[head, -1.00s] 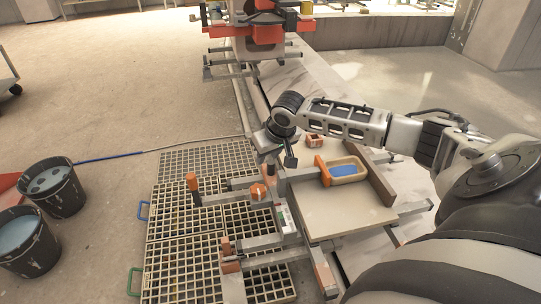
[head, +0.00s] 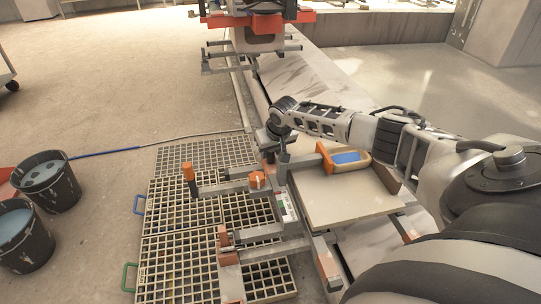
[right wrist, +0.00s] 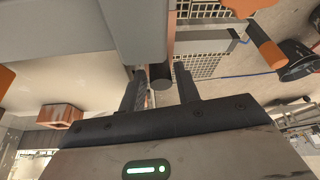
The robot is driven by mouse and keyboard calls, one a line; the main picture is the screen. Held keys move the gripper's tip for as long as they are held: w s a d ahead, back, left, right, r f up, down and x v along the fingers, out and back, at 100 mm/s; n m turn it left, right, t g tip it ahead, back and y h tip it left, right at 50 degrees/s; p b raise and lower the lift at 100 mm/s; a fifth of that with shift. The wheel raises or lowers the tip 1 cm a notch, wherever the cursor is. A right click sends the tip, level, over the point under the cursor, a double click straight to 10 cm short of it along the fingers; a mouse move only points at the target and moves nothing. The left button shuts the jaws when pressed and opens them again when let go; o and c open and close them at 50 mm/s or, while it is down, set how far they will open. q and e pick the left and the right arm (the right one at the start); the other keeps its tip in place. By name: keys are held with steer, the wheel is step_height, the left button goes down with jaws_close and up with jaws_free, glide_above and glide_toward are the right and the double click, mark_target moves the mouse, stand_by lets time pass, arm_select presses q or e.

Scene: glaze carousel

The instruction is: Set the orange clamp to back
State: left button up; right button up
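Several orange parts show in the head view, and I cannot tell which is the orange clamp. An upright orange handle (head: 189,172) stands at the left end of a grey bar. An orange block (head: 257,180) sits further along that bar. An orange end piece (head: 325,158) is on another grey bar, beside the blue-filled tray. My right gripper (head: 282,157) is at the near side of the frame, by that second bar. In the right wrist view its fingers (right wrist: 162,88) are apart, with a dark cylinder (right wrist: 160,75) between them and narrow gaps beside it. My left gripper is out of view.
A light board (head: 345,200) carries the tan tray with blue inside (head: 350,158). Slatted grates (head: 185,240) lie on the floor to the left. Two dark buckets (head: 48,180) stand far left. Another orange-and-grey station (head: 258,35) is at the back.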

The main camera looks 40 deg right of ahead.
steer(key=shift+x, duration=0.75)
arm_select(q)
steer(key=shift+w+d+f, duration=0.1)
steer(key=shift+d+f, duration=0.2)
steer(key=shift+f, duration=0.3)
